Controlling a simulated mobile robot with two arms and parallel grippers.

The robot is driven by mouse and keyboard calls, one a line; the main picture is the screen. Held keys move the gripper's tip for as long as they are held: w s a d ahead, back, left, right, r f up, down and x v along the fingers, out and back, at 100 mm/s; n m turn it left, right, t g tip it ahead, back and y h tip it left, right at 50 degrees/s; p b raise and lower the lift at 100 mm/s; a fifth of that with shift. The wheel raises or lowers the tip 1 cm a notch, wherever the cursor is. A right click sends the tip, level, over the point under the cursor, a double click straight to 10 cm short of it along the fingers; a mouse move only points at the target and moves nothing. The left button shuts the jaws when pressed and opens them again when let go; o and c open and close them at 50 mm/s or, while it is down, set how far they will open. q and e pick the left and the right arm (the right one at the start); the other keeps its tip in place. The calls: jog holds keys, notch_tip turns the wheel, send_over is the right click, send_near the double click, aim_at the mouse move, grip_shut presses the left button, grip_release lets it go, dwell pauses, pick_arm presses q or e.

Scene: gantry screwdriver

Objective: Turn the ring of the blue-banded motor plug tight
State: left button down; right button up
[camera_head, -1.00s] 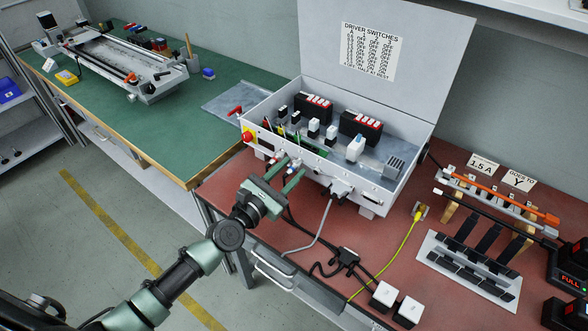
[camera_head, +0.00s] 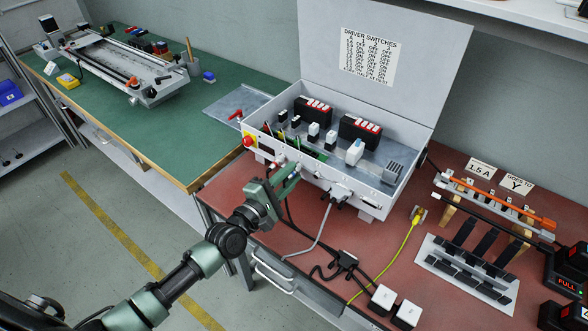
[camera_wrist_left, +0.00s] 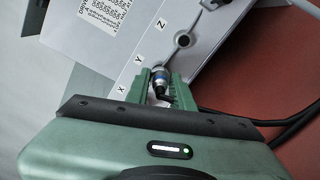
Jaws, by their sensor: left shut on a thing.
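The blue-banded motor plug (camera_wrist_left: 160,76) sits between my left gripper's fingers in the left wrist view, at the front of the control box (camera_wrist_left: 100,40). My left gripper (camera_wrist_left: 160,82) is shut on the ring. In the head view my left gripper (camera_head: 284,176) is at the box front (camera_head: 310,178), and the fingers largely hide the plug. How tight the ring is cannot be seen. My right gripper is not in view.
The box's lid (camera_head: 420,60) stands open. A socket (camera_wrist_left: 183,40) by the Z label shows no plug. Dark cables hang below the gripper, and a grey cable (camera_head: 325,220) and a yellow cable (camera_head: 408,245) cross the red bench (camera_head: 390,225). A rack (camera_head: 470,270) stands right.

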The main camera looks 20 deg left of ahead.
pick_arm(q)
jog(key=m+p, duration=0.1)
jog(key=m, duration=0.2)
jog(key=shift+r+m, duration=0.15)
jog(key=shift+m, duration=0.25)
jog(key=m+p, duration=0.1)
jog(key=m, duration=0.1)
jog(key=shift+m, duration=0.4)
jog(key=m, duration=0.3)
jog(key=shift+m+p, duration=0.3)
jog(key=shift+p, duration=0.05)
jog(key=m+p, duration=0.1)
jog(key=m, duration=0.5)
jog(key=shift+m+p, duration=0.3)
jog(key=shift+p, duration=0.05)
jog(key=m, duration=0.3)
jog(key=shift+f, duration=0.2)
jog(key=c, duration=1.4)
grip_release()
jog(key=shift+c, duration=0.2)
